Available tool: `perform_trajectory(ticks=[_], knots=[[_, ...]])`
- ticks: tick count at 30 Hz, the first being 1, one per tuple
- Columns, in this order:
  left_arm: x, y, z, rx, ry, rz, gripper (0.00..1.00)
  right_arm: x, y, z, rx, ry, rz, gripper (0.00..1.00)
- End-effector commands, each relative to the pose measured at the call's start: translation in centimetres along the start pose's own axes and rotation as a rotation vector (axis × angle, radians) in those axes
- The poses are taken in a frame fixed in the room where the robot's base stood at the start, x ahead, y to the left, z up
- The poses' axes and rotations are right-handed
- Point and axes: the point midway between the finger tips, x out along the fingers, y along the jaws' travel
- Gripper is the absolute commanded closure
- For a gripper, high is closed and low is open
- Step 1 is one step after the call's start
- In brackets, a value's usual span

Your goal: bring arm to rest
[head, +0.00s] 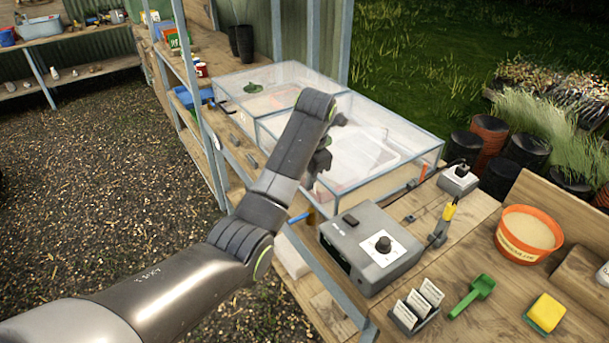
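My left arm reaches in from the lower left, bends at the elbow, and its forearm extends over the clear-lidded propagator box (395,118) on the bench. My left gripper (321,160) is mostly hidden behind the forearm and wrist, above the near side of the box. Only dark parts of it show, so I cannot see whether its fingers are open, shut or holding anything. My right arm and gripper are not in view.
A grey control box (371,248) with a dial stands right of my forearm. An orange tub (528,234), a green scoop (473,294), a label holder (414,309) and a yellow sponge (546,311) sit on the bench. A metal post (188,75) rises left of the forearm. The gravel floor (90,190) is clear.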

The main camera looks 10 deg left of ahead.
Motion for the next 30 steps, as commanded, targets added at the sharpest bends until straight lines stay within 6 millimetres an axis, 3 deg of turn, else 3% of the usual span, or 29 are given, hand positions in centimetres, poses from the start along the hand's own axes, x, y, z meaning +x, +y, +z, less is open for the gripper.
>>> perform_trajectory(ticks=[13, 17, 23, 30], knots=[[0.0, 0.0, -0.1, 0.002, 0.000, 0.000, 0.66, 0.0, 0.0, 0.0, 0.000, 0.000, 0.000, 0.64], [1.5, -0.1, -1.0, 0.053, -0.007, -0.006, 0.66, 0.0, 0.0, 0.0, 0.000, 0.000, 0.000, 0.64], [7.7, -1.2, -5.6, 0.313, -0.047, -0.016, 0.66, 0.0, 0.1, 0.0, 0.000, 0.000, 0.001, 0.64], [14.3, -3.9, -13.7, 0.710, -0.089, 0.018, 0.66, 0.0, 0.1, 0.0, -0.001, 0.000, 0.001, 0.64]])
